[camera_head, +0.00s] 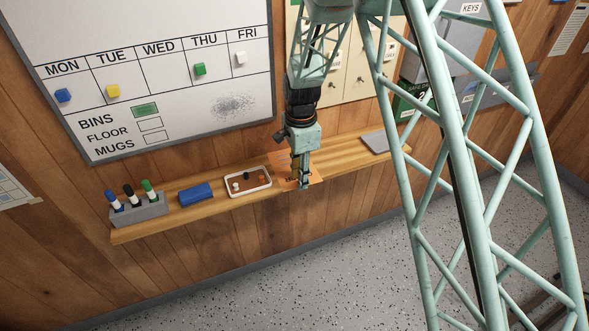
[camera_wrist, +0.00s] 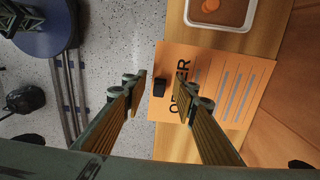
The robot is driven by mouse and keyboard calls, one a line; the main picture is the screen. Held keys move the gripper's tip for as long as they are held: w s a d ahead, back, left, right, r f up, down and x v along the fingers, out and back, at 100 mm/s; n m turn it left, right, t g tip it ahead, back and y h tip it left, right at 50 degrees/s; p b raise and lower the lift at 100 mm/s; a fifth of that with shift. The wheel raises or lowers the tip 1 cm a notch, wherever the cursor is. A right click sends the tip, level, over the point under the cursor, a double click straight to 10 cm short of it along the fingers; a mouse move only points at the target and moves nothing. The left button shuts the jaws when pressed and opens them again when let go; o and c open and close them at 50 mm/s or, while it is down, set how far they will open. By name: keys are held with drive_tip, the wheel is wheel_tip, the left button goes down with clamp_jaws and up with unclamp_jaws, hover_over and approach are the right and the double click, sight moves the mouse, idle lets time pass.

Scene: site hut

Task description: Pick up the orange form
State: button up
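The orange form (camera_head: 286,166) lies on the wooden wall shelf, right of the white-rimmed tray. In the wrist view the form (camera_wrist: 235,95) shows large dark lettering and ruled lines, and its left edge sticks out past the shelf's edge over the floor. My gripper (camera_head: 304,184) is at the shelf's front edge by the form. In the wrist view my gripper (camera_wrist: 163,88) is open, with one finger over the form and the other out beyond its edge. I cannot tell whether either finger touches the paper.
The tray (camera_head: 250,195) with small round pieces stands close left of the form. Further left are a blue eraser-like block (camera_head: 196,194) and a grey marker holder (camera_head: 140,211). A grey flat item (camera_head: 375,142) lies at the shelf's right. The wall rises directly behind.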

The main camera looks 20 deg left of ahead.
idle(0.3)
clamp_jaws()
drive_tip(key=shift+r, duration=0.2)
drive_tip(key=shift+r, duration=1.6)
drive_tip(key=s+d, duration=0.3)
drive_tip(key=d, duration=0.4)
drive_tip(key=s+d+r, duration=0.1)
drive_tip(key=s+d, duration=0.2)
drive_tip(key=d, duration=0.4)
drive_tip(key=shift+s+d+r, duration=0.2)
drive_tip(key=shift+s+d, duration=0.05)
drive_tip(key=shift+s, duration=0.1)
